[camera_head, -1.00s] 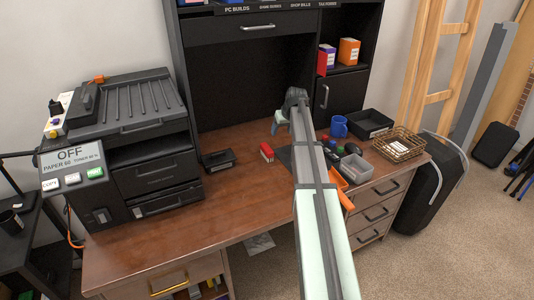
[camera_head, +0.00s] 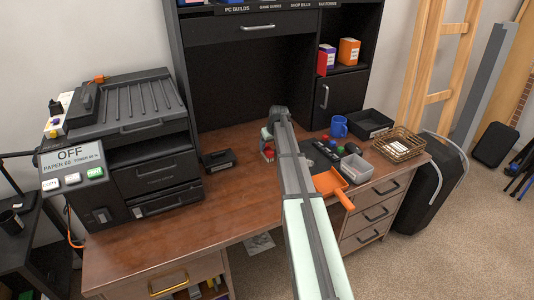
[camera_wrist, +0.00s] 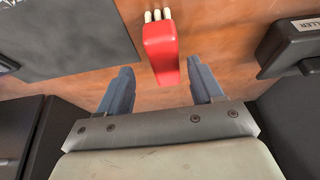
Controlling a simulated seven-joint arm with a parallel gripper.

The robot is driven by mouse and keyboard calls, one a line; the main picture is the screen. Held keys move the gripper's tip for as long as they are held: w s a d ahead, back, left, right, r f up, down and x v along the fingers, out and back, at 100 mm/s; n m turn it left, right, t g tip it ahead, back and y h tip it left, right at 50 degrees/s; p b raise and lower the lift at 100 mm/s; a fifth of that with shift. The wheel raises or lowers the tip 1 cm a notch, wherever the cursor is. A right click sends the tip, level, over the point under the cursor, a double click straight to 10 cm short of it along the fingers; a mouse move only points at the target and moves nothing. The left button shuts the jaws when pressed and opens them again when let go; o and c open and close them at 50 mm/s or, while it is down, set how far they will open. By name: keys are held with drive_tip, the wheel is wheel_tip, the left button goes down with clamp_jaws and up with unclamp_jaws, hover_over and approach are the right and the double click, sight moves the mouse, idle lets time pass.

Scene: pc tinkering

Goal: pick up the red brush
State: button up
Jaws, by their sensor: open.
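The red brush (camera_wrist: 161,52) lies on the brown desk in the wrist view, with its pale bristle tufts at the top of the picture. Its near end reaches between the two blue-grey fingers of my gripper (camera_wrist: 160,72), with a gap on each side. The fingers are open and hold nothing. In the head view my gripper (camera_head: 267,144) is low over the desk, and the red brush (camera_head: 268,153) shows only partly beside it. The arm and gripper hide the rest.
A small black box (camera_head: 218,160) lies left of the brush; it also shows in the wrist view (camera_wrist: 293,45). A dark mat (camera_wrist: 70,35) lies on the other side. A blue mug (camera_head: 339,126), a grey bin (camera_head: 356,168) and an orange dustpan (camera_head: 329,183) are at right. The desk's left front is clear.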

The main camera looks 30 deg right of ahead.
sight(267, 148)
drive_tip(key=shift+a+x, duration=0.15)
drive_tip(key=shift+x, duration=1.15)
drive_tip(key=shift+a+x, duration=0.15)
drive_tip(key=shift+x, duration=1.1)
drive_tip(key=shift+f, duration=0.15)
drive_tip(key=shift+c, duration=0.4)
drive_tip(key=c, duration=1.1)
drive_tip(key=shift+r, duration=5.15)
